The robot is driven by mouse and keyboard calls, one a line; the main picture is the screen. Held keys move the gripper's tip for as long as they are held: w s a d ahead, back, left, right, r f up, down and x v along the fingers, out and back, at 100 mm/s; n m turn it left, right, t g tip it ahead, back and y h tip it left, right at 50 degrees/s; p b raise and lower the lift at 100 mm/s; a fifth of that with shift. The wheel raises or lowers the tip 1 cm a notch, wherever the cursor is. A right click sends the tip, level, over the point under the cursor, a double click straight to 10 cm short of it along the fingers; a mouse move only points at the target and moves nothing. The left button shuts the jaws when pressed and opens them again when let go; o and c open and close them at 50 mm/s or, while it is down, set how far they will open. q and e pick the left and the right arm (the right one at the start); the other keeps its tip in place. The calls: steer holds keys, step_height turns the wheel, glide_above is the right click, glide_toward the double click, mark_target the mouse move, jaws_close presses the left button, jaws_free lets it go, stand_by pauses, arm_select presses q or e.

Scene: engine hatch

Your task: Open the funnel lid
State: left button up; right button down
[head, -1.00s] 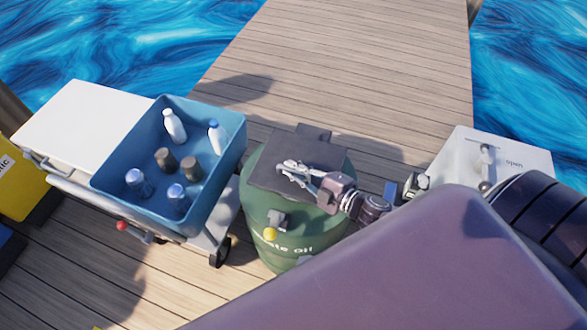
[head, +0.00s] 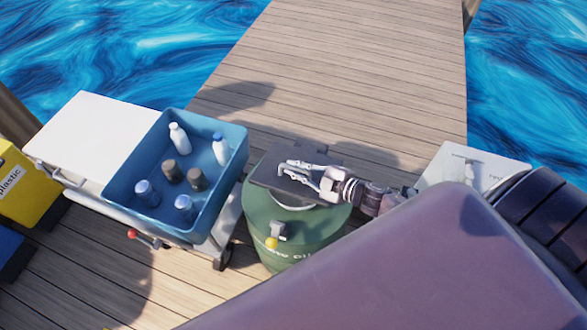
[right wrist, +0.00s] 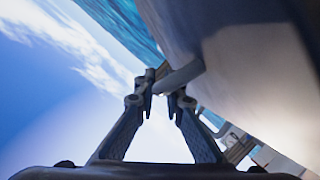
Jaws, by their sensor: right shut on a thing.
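The funnel lid (head: 268,180) is a dark, flat, square plate on top of the green waste oil drum (head: 300,230). A pale curved rim shows below the lid's near edge, so the lid looks a little raised at the front. My right gripper (head: 284,169) lies over the lid. In the right wrist view the right gripper (right wrist: 164,92) is shut on a grey curved handle (right wrist: 182,74) beside a large grey surface, which seems to be the lid. The handle is hidden by the fingers in the head view. My left gripper is not in view.
A cart with a blue bin (head: 120,195) holding several bottles and cans stands left of the drum. A yellow plastic container (head: 25,190) is at the far left. A white box (head: 490,165) stands right. The wooden dock (head: 350,80) beyond is clear, with water either side.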

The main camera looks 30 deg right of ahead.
steer(key=shift+m+g, duration=0.5)
steer(key=shift+m, duration=0.3)
steer(key=r+p, duration=0.1)
steer(key=w+d+r+p, duration=0.2)
steer(key=r, duration=0.1)
arm_select(q)
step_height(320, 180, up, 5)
steer(key=p, duration=0.1)
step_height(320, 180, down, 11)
steer(key=b, duration=1.1)
arm_select(e)
steer(key=w+d+r+m+g+y, duration=0.3)
steer(key=w+d+r+m+y, duration=0.1)
steer(key=w+d+m, duration=0.3)
steer(key=w+d+r, duration=0.1)
steer(key=w+d, duration=0.1)
steer(key=d, duration=0.2)
steer(key=shift+w, duration=0.35)
steer(key=shift+g, duration=0.3)
steer(key=c, duration=2.3)
jaws_free()
